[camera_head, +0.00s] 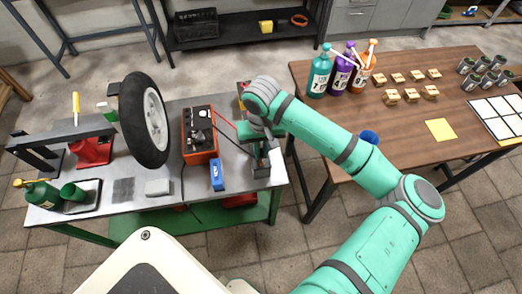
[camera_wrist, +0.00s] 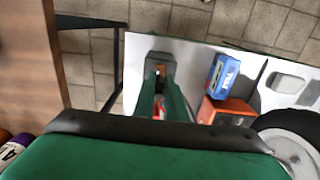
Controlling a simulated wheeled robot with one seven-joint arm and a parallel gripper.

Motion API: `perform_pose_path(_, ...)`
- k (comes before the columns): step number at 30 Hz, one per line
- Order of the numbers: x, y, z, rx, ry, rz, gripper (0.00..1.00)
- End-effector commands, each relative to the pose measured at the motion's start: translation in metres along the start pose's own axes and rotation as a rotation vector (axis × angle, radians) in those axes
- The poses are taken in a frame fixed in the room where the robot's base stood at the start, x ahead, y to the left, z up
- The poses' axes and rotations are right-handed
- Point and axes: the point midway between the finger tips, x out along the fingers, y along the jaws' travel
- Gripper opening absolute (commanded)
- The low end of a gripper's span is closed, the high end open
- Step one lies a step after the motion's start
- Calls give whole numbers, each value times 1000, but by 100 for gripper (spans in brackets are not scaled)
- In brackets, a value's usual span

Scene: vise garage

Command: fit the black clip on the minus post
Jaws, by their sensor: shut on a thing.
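My gripper (camera_wrist: 158,84) shows in the wrist view with its two green fingers close together over the steel bench. It is shut on a small dark thing between the fingertips, which looks like the black clip; it is mostly hidden. In the head view my gripper (camera_head: 262,165) is near the bench's right end, low over the top. The orange charger box (camera_head: 198,136) stands left of it, and it also shows in the wrist view (camera_wrist: 226,111). A dark lead runs from the charger toward my gripper. I cannot make out the minus post.
A blue box (camera_head: 217,175) lies between the charger and the bench's front edge. A wheel (camera_head: 146,118) stands left of the charger. A wooden table (camera_head: 400,125) with bottles and blocks is to the right, across a gap.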

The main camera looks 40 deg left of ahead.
Motion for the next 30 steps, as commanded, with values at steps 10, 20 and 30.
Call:
perform_pose_path(10,1,1,0,1,1,0,0)
perform_pose_path(20,4,-1,0,2,1,-1,0)
perform_pose_path(30,4,-1,0,1,1,0,32)
